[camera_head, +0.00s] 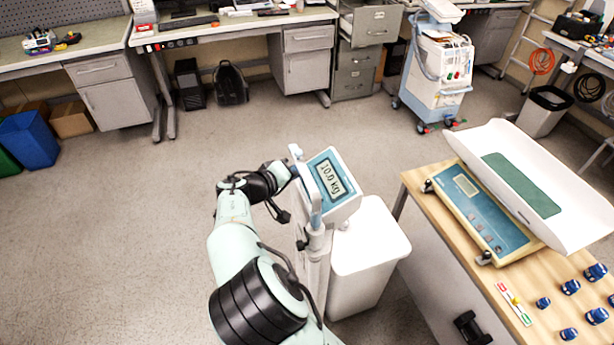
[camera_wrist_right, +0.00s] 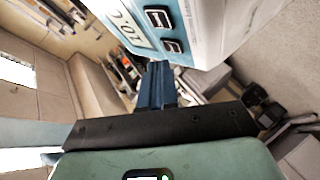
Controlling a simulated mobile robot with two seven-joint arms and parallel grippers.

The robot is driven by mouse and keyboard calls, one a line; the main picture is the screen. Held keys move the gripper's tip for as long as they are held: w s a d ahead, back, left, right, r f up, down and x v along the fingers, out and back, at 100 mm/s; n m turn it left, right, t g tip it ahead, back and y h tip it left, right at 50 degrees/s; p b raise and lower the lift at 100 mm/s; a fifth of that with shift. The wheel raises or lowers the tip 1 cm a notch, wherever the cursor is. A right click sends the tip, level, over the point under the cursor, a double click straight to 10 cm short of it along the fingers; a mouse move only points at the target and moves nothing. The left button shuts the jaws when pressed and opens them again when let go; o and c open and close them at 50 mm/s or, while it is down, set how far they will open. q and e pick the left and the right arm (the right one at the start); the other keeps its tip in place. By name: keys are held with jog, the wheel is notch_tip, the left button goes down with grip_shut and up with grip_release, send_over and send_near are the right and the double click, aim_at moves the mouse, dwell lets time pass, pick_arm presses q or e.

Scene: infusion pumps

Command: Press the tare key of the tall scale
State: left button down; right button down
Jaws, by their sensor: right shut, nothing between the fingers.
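The tall scale's display head (camera_head: 333,180) reads 10.0 kg in the head view and stands on a pole at the centre. In the right wrist view its panel (camera_wrist_right: 188,28) shows part of the readout (camera_wrist_right: 128,24) and two dark-framed keys, an upper key (camera_wrist_right: 158,18) and a lower key (camera_wrist_right: 172,46). I cannot read which is tare. My right gripper (camera_head: 312,192) is at the left side of the display head. Its blue fingers (camera_wrist_right: 157,80) are shut and empty, tips close to the lower key; contact cannot be told. My left gripper is out of view.
A white bin (camera_head: 370,255) stands close to the scale's pole. To the right, a wooden-topped table (camera_head: 425,185) bears a baby scale (camera_head: 485,220) with a white tray and several blue weights (camera_head: 570,287). The floor (camera_head: 130,220) on the left is clear.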

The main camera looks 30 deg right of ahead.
dwell(0.8)
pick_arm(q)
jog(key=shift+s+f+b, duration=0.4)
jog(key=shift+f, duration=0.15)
pick_arm(e)
jog(key=shift+s+d+f, duration=0.1)
jog(key=shift+d+f, duration=0.1)
jog(key=shift+f, duration=0.15)
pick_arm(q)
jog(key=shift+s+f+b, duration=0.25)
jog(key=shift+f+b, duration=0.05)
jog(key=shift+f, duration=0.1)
pick_arm(e)
jog(key=shift+d+f, duration=0.15)
jog(key=shift+f, duration=0.2)
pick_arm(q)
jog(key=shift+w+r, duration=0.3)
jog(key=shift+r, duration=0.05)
pick_arm(e)
jog(key=shift+a+r, duration=0.35)
jog(key=shift+r, duration=0.35)
pick_arm(q)
jog(key=shift+p, duration=0.3)
